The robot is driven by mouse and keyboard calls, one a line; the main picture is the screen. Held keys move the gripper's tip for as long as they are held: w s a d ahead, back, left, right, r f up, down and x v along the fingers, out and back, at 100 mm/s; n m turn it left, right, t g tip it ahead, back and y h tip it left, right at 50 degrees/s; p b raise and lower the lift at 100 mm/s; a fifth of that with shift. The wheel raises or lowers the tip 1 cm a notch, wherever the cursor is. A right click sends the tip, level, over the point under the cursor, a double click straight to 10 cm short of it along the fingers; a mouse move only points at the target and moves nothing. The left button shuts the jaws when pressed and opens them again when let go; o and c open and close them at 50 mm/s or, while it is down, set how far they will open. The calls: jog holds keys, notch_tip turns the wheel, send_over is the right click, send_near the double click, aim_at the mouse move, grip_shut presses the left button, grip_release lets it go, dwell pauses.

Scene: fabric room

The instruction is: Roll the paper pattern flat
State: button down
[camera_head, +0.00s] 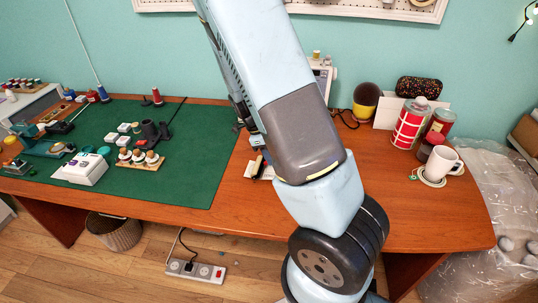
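I cannot make out the paper pattern for certain. A pale, flat piece (250,168) with small dark and yellow items on it shows on the wooden table (230,208) beside my arm. My arm hides most of it, so I cannot tell whether it is paper. A white sheet or board (385,114) stands behind the tins at the right. My arm rises through the middle of the view and covers the table's centre.
A green mat (200,180) at left holds spools, white boxes and a wooden spool rack (140,160). Red-and-white tins (408,125) and a white mug (440,163) stand at right. A sewing machine (324,72) is partly hidden. A basket (115,232) and power strip (195,270) are on the floor.

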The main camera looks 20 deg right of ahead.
jog(key=shift+s+d, duration=0.1)
jog(key=shift+d, duration=0.05)
jog(key=shift+s+d+r, duration=0.1)
jog(key=shift+s+d, duration=0.35)
jog(key=shift+d, duration=0.15)
jog(key=shift+d, duration=0.1)
dwell(0.3)
jog(key=shift+s+d, duration=0.6)
jog(key=shift+d, duration=0.05)
jog(key=shift+d, duration=0.1)
jog(key=shift+s+d, duration=0.5)
jog(key=shift+d, duration=0.1)
jog(key=shift+d, duration=0.1)
dwell(0.3)
